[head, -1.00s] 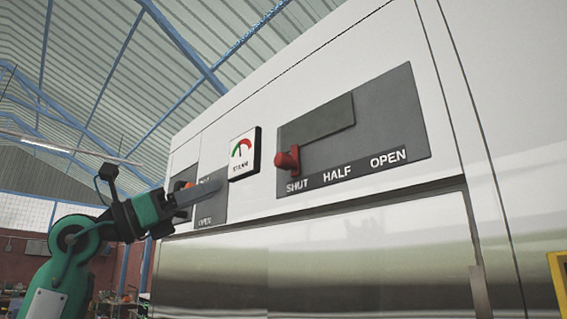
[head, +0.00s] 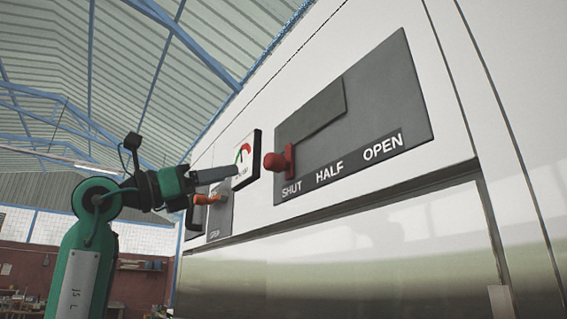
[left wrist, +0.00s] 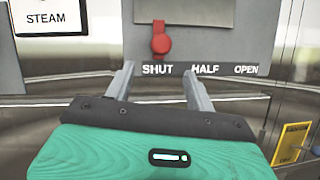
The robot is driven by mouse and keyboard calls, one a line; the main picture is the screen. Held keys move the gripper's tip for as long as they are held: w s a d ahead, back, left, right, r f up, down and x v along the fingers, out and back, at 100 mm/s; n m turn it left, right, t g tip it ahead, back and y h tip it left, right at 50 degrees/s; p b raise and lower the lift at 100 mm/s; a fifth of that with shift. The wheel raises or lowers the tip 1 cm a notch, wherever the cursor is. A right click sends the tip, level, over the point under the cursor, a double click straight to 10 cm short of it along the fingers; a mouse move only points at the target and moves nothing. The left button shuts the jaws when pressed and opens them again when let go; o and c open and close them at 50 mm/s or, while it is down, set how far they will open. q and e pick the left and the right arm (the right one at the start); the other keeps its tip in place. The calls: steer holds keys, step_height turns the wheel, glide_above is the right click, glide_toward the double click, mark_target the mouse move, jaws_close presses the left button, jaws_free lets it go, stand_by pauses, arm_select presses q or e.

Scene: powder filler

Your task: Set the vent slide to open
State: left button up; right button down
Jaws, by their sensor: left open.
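The vent slide's red knob (head: 281,160) stands at the SHUT end of a dark grey panel (head: 404,92) lettered SHUT, HALF and OPEN. The knob also shows in the left wrist view (left wrist: 161,42), above the word SHUT. My left gripper (head: 232,172) is left of the knob in the head view, apart from it and empty. In the left wrist view its two open fingers (left wrist: 157,72) point toward the panel, with the knob just beyond and between their tips. My right gripper is not in view.
A gauge (head: 247,160) with a red and green dial is left of the panel, partly behind my left gripper. An orange handle (head: 207,199) on a smaller grey panel is below the gripper. A STEAM label (left wrist: 55,18) shows in the wrist view.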

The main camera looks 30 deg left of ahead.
mark_target(266, 163)
arm_select(q)
steer(key=p+x, duration=0.1)
steer(key=x, duration=0.1)
steer(key=r+p+x, duration=0.1)
steer(key=x, duration=0.2)
steer(key=shift+s+a+p, duration=0.1)
steer(key=shift+s+p, duration=0.1)
steer(key=shift+p, duration=0.2)
steer(key=p+x, duration=0.1)
steer(key=x, duration=0.1)
steer(key=p+x, duration=0.1)
steer(key=x, duration=0.1)
steer(key=p+x, duration=0.1)
steer(key=x, duration=0.1)
steer(key=shift+w+d+f, duration=0.15)
steer(key=shift+w+d, duration=0.25)
steer(key=shift+w, duration=0.1)
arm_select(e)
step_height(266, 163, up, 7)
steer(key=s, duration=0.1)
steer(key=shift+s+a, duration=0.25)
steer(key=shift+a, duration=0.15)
arm_select(q)
steer(key=shift+w, duration=0.1)
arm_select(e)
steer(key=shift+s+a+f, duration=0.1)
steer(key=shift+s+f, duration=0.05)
